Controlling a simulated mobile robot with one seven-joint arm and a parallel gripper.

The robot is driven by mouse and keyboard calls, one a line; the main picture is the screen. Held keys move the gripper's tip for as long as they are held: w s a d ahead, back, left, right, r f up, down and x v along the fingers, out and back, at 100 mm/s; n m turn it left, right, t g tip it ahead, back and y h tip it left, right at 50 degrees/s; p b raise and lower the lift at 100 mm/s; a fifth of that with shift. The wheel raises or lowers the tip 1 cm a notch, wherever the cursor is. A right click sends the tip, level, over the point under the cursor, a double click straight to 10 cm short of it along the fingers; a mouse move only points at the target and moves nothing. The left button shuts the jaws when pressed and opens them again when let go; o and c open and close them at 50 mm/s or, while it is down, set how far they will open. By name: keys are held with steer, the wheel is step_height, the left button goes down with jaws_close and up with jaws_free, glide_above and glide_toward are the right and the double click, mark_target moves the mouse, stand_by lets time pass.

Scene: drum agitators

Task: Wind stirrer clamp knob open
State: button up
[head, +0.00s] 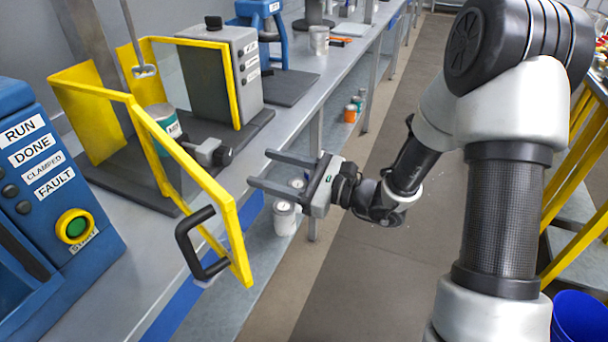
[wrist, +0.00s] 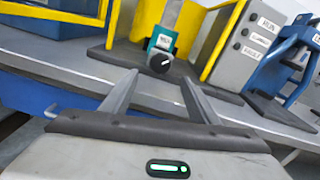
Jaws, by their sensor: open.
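The stirrer clamp knob (head: 224,155) is dark and round, on the front end of a grey clamp block (head: 204,150). The clamp stands in front of a teal and white can (head: 163,120) on the dark base plate. In the wrist view the knob (wrist: 160,63) faces me with a pale mark on it, in front of the teal can (wrist: 165,40). My gripper (head: 260,168) is open and empty, its fingers pointing at the clamp from the bench's front side. In the wrist view the knob shows between and beyond my fingertips (wrist: 158,77), apart from them.
A yellow guard door (head: 222,200) with a black handle (head: 203,245) stands swung open, left of my gripper. A grey labelled box (head: 225,75) stands behind the clamp. A blue control panel (head: 45,170) is at left. The aisle floor right of the bench is clear.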

steer(key=v, duration=0.8)
steer(key=shift+d+p, duration=0.3)
steer(key=shift+p, duration=0.05)
